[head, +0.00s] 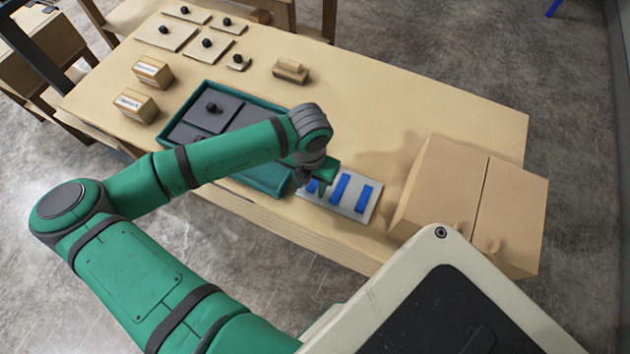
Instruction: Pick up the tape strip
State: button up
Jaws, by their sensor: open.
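Blue tape strips lie on a pale grey plate (350,210) near the front edge of the table. The right strip (364,199) and the middle strip (340,188) show clearly. The left strip (313,186) is partly hidden by my gripper (320,190). My gripper is over the left end of the plate, at or just above the left strip. It is open. Its fingertips are small here, and I cannot tell whether they touch the strip.
A teal tray (262,178) with grey panels is left of the plate, partly under my arm. A closed cardboard box (450,195) stands to the right. Small labelled blocks (135,104) and knobbed plates (205,46) sit at the back left. The back right tabletop is clear.

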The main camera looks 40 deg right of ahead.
jog(key=shift+f, duration=0.2)
grip_shut()
jog(key=shift+w, duration=0.1)
jog(key=shift+r, duration=0.1)
